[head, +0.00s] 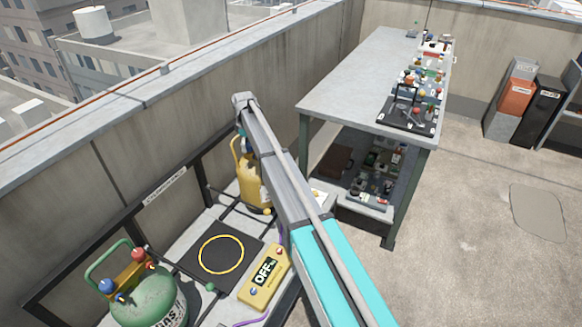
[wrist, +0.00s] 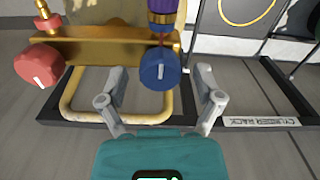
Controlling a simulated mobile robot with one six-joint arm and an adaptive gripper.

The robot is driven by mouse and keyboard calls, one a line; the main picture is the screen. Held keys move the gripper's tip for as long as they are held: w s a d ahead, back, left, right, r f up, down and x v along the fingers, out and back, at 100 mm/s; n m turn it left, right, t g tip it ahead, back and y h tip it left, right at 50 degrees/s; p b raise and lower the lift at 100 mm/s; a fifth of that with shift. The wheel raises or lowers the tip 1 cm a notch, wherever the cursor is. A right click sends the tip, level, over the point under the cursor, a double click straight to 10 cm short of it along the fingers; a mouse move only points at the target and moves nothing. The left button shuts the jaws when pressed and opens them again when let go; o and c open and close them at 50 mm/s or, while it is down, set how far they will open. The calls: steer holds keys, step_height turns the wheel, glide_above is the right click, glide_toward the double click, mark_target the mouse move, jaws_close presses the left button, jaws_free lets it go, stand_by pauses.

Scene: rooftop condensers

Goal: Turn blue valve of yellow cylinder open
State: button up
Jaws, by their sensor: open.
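The yellow cylinder (head: 250,188) stands in the rack by the wall in the head view, partly hidden behind my arm. In the wrist view its brass manifold (wrist: 110,50) and yellow handle loop (wrist: 68,105) show. The blue valve (wrist: 160,70) is a round knob with a white mark, which points roughly up and down in the picture. My gripper (wrist: 161,78) is open, with one finger on each side of the blue valve and visible gaps between. A red valve (wrist: 38,66) sits to the left. My arm hides the blue valve in the head view.
A green cylinder (head: 150,300) with red and blue knobs stands at the lower left. A black pad with a yellow ring (head: 220,280) and a yellow box reading OFF (head: 265,278) lie nearby. A long table (head: 350,70) holds several items. Open floor lies at right.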

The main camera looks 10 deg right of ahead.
mark_target(248, 145)
steer(key=m, duration=2.2)
steer(key=shift+r+p, duration=0.35)
steer(key=shift+p, duration=0.05)
step_height(248, 145, up, 13)
steer(key=p, duration=1.3)
steer(key=s+d+f+n+b, duration=0.3)
steer(key=s+d, duration=0.3)
steer(key=s, duration=0.5)
steer(key=s+d+f+n+b, duration=0.2)
steer(key=s+d, duration=0.5)
steer(key=s, duration=0.5)
steer(key=shift+s+d+f+n+b, duration=0.25)
steer(key=shift+f+n+b, duration=0.15)
steer(key=shift+f+b, duration=0.45)
